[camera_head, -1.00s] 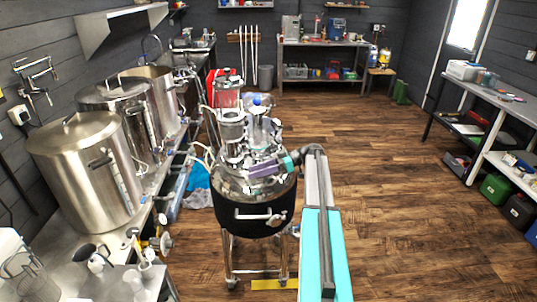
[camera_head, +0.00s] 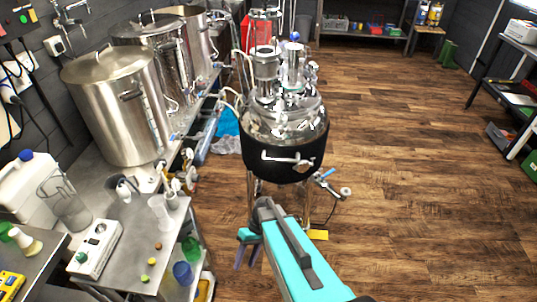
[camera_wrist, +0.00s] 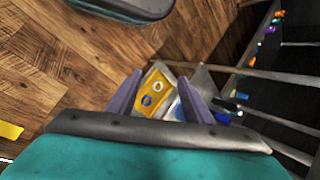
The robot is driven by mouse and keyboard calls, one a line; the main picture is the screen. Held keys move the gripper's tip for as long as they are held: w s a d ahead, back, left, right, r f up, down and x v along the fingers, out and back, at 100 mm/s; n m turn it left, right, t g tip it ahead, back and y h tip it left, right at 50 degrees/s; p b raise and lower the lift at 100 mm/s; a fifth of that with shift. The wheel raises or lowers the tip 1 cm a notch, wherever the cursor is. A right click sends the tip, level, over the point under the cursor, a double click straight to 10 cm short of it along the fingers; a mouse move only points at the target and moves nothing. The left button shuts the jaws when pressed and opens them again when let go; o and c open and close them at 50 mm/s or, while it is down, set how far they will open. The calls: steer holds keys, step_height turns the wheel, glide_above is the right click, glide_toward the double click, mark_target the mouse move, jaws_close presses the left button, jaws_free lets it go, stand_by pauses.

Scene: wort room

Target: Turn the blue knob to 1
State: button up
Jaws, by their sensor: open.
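In the wrist view a yellow panel (camera_wrist: 156,93) carries a blue ring-shaped part (camera_wrist: 146,101), which looks like the blue knob, and a white ring-shaped part (camera_wrist: 157,86). No markings can be read on it. My gripper (camera_wrist: 160,78) is open, its two purple fingers on either side of the panel in the picture. It appears apart from the panel. In the head view my gripper (camera_head: 244,257) is low in front of the black-jacketed vessel, right of the steel bench.
The black-jacketed vessel (camera_head: 284,150) stands on a wheeled frame ahead. The steel bench (camera_head: 130,215) on the left holds large steel kettles (camera_head: 118,105) and a white box with a green knob (camera_head: 97,248).

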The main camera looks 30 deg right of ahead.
steer(key=s+f+g+h+b, duration=0.1)
steer(key=s+f+h, duration=0.2)
steer(key=s, duration=0.6)
steer(key=s+a+f+m+g+h+b, duration=0.1)
steer(key=s+f+h+b, duration=0.1)
steer(key=s+f, duration=0.3)
steer(key=s+h, duration=0.1)
steer(key=s, duration=0.3)
steer(key=shift+s+f, duration=0.35)
steer(key=shift+f, duration=0.05)
steer(key=shift+c, duration=0.3)
steer(key=c, duration=0.3)
steer(key=shift+a, duration=0.15)
